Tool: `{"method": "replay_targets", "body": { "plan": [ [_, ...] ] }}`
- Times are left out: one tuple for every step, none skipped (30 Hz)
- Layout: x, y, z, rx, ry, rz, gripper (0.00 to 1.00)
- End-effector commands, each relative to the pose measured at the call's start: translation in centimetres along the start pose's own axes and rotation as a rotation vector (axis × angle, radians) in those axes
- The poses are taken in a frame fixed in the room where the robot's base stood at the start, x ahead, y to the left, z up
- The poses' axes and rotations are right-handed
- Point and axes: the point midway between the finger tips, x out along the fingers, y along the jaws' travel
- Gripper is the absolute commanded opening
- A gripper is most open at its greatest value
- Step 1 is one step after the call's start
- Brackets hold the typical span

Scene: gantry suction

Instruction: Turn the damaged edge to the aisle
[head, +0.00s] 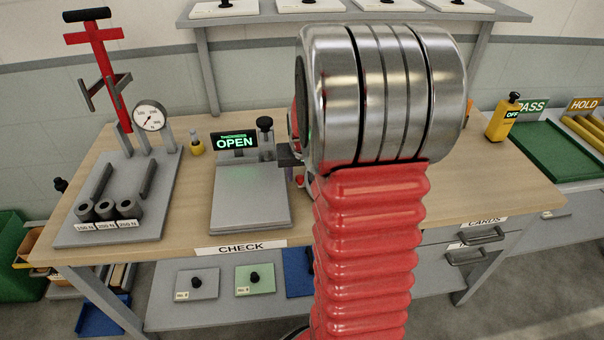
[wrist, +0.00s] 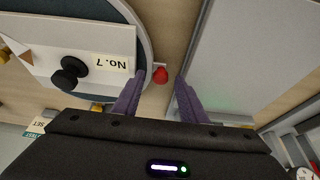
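In the wrist view a pale plate (wrist: 95,42) labelled No. 7 lies on a dark round disc with a grey rim (wrist: 147,45). A black knob (wrist: 72,72) stands on the plate. A brown triangular mark (wrist: 27,57) shows near its left edge; I cannot tell whether this is the damage. My gripper (wrist: 160,78) has its two purple fingers apart, with nothing held between them. A small red knob (wrist: 160,74) appears between the fingertips, beside the disc. In the head view my arm hides the plate and disc.
The thickness gauge (head: 235,141) reads OPEN above its grey platform (head: 250,212). A red press (head: 106,75) stands at the left of the bench. A green PASS tray (head: 548,150) and a HOLD area (head: 586,104) are at right. Plates with knobs lie on the lower shelf (head: 172,313).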

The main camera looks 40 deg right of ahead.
Motion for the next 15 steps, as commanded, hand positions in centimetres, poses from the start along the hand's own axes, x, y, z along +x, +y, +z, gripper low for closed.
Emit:
{"method": "replay_targets", "body": {
  "plan": [
    [0.28, -0.01, -0.01, 0.0, 0.0, 0.0, 0.39],
    [0.38, -0.01, -0.02, 0.0, 0.001, 0.0, 0.39],
    [0.48, -0.01, -0.04, 0.0, 0.001, 0.0, 0.39],
    [0.53, -0.01, -0.04, 0.0, 0.002, 0.0, 0.39],
    [0.56, -0.01, -0.04, 0.0, 0.002, 0.0, 0.39],
    [0.58, -0.01, -0.05, 0.0, 0.002, 0.0, 0.39],
    [0.58, -0.01, -0.05, 0.0, 0.002, 0.0, 0.39],
    [0.57, -0.01, -0.05, 0.0, 0.002, 0.0, 0.39],
    [0.57, -0.01, -0.04, 0.0, 0.002, 0.0, 0.39],
    [0.56, -0.01, -0.04, 0.0, 0.002, 0.0, 0.39],
    [0.56, -0.01, -0.04, 0.0, 0.002, 0.0, 0.39],
    [0.56, -0.01, -0.04, 0.0, 0.002, 0.0, 0.37],
    [0.55, -0.01, -0.04, 0.0, 0.002, 0.0, 0.35],
    [0.55, -0.01, -0.04, 0.0, 0.002, 0.0, 0.33],
    [0.55, -0.01, -0.04, 0.0, 0.002, 0.0, 0.3]
  ]
}}
